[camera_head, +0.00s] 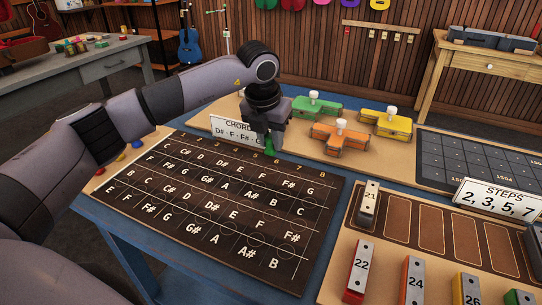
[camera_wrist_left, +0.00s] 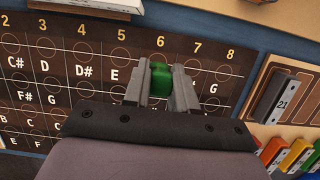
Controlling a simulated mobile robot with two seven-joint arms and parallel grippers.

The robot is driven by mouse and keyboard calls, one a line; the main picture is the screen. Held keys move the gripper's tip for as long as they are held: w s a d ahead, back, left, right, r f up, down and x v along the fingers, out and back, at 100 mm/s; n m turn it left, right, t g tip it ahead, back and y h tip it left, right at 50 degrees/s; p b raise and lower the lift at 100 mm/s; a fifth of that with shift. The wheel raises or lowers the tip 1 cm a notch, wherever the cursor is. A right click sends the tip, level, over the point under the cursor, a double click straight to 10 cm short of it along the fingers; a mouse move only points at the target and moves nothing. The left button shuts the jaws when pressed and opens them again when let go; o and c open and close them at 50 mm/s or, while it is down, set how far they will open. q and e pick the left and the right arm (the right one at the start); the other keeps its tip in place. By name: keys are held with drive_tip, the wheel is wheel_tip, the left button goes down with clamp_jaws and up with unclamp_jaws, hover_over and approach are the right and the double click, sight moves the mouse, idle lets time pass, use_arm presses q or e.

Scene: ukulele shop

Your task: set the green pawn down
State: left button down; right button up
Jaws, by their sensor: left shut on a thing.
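The green pawn (camera_head: 270,147) is held between the fingers of my left gripper (camera_head: 265,140). In the left wrist view, the green pawn (camera_wrist_left: 160,76) sits between the two grey fingertips (camera_wrist_left: 161,85). The gripper is shut on it, over the far part of the dark fretboard chart (camera_head: 150,206), near the column numbers 5 and 6. I cannot tell whether the pawn touches the chart. My right gripper is not in view.
A card reading CHORD (camera_head: 222,130) stands just behind the chart. Green (camera_head: 316,106), orange (camera_head: 341,137) and yellow (camera_head: 387,123) blocks with white knobs stand beyond. A tray with numbered bars (camera_head: 425,190) and a STEPS card (camera_head: 497,199) are at right.

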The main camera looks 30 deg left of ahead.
sight(270, 148)
use_arm(q)
wheel_tip(270, 148, down, 5)
drive_tip(key=shift+r, duration=0.15)
drive_tip(key=shift+f, duration=0.2)
drive_tip(key=c, duration=0.9)
unclamp_jaws()
drive_tip(key=shift+r, duration=0.45)
drive_tip(key=v, duration=1.1)
drive_tip(key=shift+r, duration=0.2)
drive_tip(key=shift+s, duration=0.15)
